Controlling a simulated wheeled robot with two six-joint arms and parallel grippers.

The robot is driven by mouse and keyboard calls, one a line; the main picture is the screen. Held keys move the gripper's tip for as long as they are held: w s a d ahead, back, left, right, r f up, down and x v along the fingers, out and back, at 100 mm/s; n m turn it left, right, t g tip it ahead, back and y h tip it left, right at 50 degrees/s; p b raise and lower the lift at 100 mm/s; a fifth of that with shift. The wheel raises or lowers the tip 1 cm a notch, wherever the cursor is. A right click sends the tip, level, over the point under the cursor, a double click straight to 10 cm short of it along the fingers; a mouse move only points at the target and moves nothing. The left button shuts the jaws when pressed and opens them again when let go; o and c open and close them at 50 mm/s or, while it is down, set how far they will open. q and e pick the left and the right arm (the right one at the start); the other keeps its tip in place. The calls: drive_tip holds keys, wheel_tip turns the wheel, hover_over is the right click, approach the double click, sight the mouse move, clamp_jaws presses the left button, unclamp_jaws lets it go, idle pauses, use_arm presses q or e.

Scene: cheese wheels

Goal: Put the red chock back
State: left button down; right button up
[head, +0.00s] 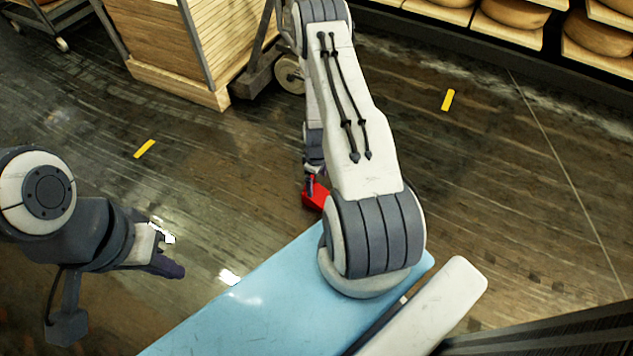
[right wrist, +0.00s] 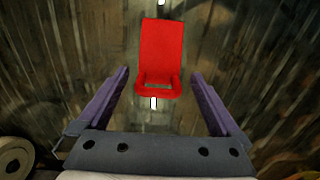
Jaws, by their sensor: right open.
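The red chock (head: 315,196) is low by the wooden floor, just beyond my blue body panel, partly hidden by my right arm. In the right wrist view the chock (right wrist: 162,50) is a red block with an opening at its near end. My right gripper (right wrist: 160,78) is open, its purple fingers to either side of the chock's near end, with visible gaps and no contact. In the head view the right gripper (head: 313,180) is mostly hidden by its arm. My left gripper (head: 168,255) is off at the left, with no chock near it; its jaw opening is unclear.
A wooden cart (head: 175,50) with a caster wheel (head: 290,74) stands at the back, beyond the chock. Shelves with cheese wheels (head: 515,12) line the back right. Yellow floor marks (head: 145,148) lie at left and right.

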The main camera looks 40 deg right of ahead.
sight(316, 193)
use_arm(q)
wheel_tip(316, 193, up, 4)
drive_tip(key=p, duration=0.3)
drive_tip(key=shift+r, duration=0.1)
use_arm(e)
wheel_tip(316, 193, up, 4)
drive_tip(key=shift+r, duration=0.25)
drive_tip(key=w+a+r+n, duration=0.1)
drive_tip(key=w+a+r, duration=0.1)
drive_tip(key=a+r, duration=0.85)
drive_tip(key=w+a+r, duration=0.2)
drive_tip(key=a+r, duration=0.7)
drive_tip(key=r, duration=0.3)
drive_tip(key=s+a+r+n, duration=0.1)
drive_tip(key=s+a+r, duration=0.8)
drive_tip(key=r, duration=0.1)
drive_tip(key=s+a+r+y, duration=0.1)
drive_tip(key=s+r, duration=0.5)
drive_tip(key=s, duration=0.6)
drive_tip(key=shift+s+a+n, duration=0.15)
drive_tip(key=shift+a+n, duration=0.25)
drive_tip(key=shift+a, duration=0.2)
